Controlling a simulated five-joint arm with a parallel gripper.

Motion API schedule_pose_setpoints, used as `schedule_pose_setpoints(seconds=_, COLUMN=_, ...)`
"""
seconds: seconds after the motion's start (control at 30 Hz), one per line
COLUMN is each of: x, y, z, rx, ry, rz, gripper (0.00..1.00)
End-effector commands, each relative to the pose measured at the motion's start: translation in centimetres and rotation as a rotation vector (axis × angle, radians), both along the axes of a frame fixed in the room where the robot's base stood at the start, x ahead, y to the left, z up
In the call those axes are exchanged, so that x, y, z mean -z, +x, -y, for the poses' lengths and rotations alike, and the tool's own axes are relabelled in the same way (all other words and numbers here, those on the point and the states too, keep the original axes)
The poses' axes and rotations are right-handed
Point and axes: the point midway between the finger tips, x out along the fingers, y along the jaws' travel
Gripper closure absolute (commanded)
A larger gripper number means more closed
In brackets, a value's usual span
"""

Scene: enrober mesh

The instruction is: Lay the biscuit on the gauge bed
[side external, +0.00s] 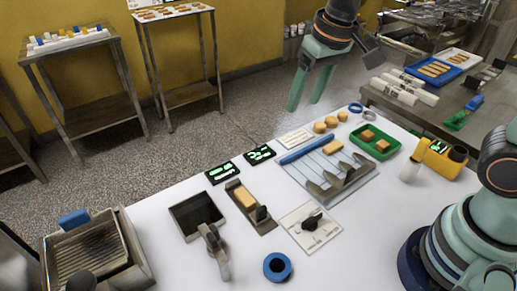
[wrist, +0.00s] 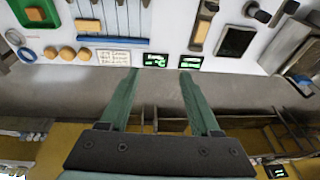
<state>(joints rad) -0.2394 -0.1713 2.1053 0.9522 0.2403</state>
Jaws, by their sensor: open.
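Several tan biscuits show, and I cannot tell which one the task means. An oblong biscuit (side external: 333,146) lies on a pale slatted board (side external: 348,184). Another oblong piece (side external: 245,197) lies in a narrow brown bed (side external: 265,226) with a black knob; this bed may be the gauge bed. Round biscuits (side external: 331,121) stand in a row behind the board, also in the wrist view (wrist: 67,53). My gripper (side external: 305,105) is open and empty, above and beyond the bench's far edge. Its two fingers (wrist: 158,75) are wide apart in the wrist view.
A blue bar (side external: 306,150) crosses the board's back edge. Two black displays (side external: 260,154) with green marks sit near the far edge. A dark pan (side external: 196,214), a white plate with a black knob (side external: 311,229) and a blue ring (side external: 277,267) stand nearby.

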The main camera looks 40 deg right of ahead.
Motion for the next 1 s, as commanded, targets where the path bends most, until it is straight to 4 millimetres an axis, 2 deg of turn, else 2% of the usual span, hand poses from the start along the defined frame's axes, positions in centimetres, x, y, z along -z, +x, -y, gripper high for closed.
schedule_pose_setpoints(seconds=0.03, x=-0.8, y=-0.8, z=1.5, rx=0.008, ry=0.001, rz=0.037, gripper=0.36)
schedule_pose_setpoints(seconds=0.2, x=-2.0, y=-3.7, z=5.3, rx=0.013, ry=-0.017, rz=0.138, gripper=0.36)
schedule_pose_setpoints(seconds=0.4, x=-2.1, y=-6.2, z=7.9, rx=0.016, ry=-0.046, rz=0.219, gripper=0.36)
schedule_pose_setpoints(seconds=0.6, x=-2.0, y=-7.0, z=8.7, rx=0.015, ry=-0.059, rz=0.244, gripper=0.36)
schedule_pose_setpoints(seconds=1.0, x=-2.0, y=-7.0, z=8.7, rx=0.014, ry=-0.06, rz=0.243, gripper=0.36)
